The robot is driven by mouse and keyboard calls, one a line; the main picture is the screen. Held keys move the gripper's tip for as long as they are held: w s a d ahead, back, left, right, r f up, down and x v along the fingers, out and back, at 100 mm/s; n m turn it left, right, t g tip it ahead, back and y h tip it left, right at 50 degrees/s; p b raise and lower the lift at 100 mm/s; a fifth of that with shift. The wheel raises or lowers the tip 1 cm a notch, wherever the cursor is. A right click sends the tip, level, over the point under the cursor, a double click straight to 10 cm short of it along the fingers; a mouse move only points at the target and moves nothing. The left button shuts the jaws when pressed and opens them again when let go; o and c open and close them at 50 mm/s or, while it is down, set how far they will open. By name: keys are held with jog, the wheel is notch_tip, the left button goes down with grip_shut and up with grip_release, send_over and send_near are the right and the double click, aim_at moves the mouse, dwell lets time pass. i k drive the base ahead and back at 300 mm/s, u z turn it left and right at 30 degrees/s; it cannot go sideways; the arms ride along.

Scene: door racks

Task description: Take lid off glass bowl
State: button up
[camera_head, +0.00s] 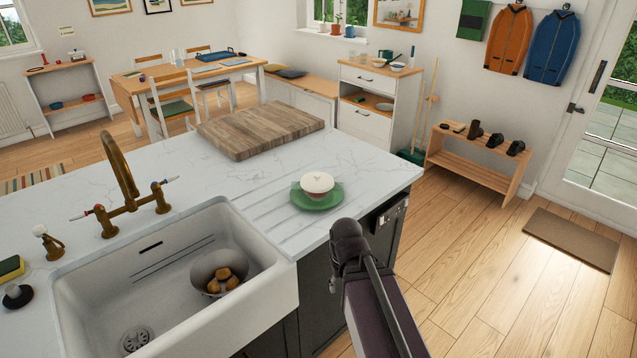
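A small round bowl (317,193) stands upright on a green plate (318,201) on the worktop, right of the sink. A pale lid (317,180) with a reddish rim line sits on top of it. I cannot tell at this size whether this bowl is glass. My dark arm rises from the bottom edge, and its rounded joint is just in front and to the right of the plate, apart from it in the picture. My gripper's fingers do not show.
The white sink (275,292) holds a grey bowl (219,269) with several brown items. A brass tap (119,170) stands behind the sink. A thick wooden board (260,128) lies at the worktop's back. Marble around the plate is mostly clear; the worktop's edge is close on the right.

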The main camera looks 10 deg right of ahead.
aim_at(316, 182)
jog(key=z, duration=0.7)
jog(key=k, duration=0.75)
jog(key=u, duration=0.5)
jog(key=i, duration=1)
jog(key=u, duration=0.05)
